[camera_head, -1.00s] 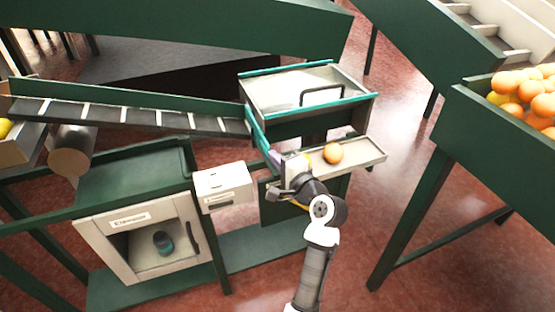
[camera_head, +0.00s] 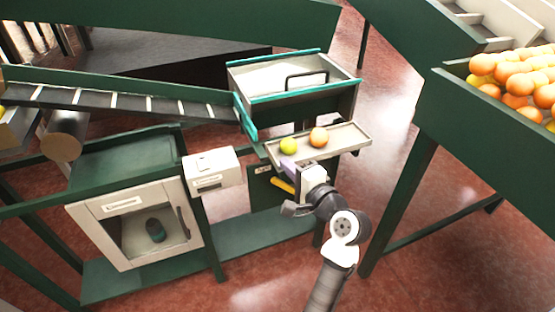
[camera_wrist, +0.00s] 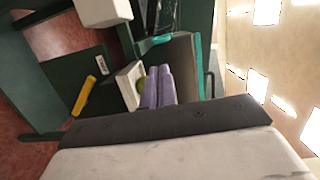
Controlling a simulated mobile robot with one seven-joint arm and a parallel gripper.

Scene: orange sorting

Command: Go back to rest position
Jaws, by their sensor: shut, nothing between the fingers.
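My gripper (camera_head: 287,166) is at the near edge of a pale tray (camera_head: 352,137) in the head view. In the wrist view its purple fingers (camera_wrist: 158,88) are together with nothing seen between them. The fruit beside the fingertips is partly hidden in the wrist view (camera_wrist: 141,84). My arm reaches up from the bottom of the head view.
A sorting box (camera_head: 262,98) with a handle stands behind the tray, fed by a conveyor (camera_head: 130,103) from the left. A white box (camera_head: 212,180) and a cabinet (camera_head: 85,227) are at left. A green bin (camera_head: 462,122) heaped with oranges (camera_head: 520,80) stands at right.

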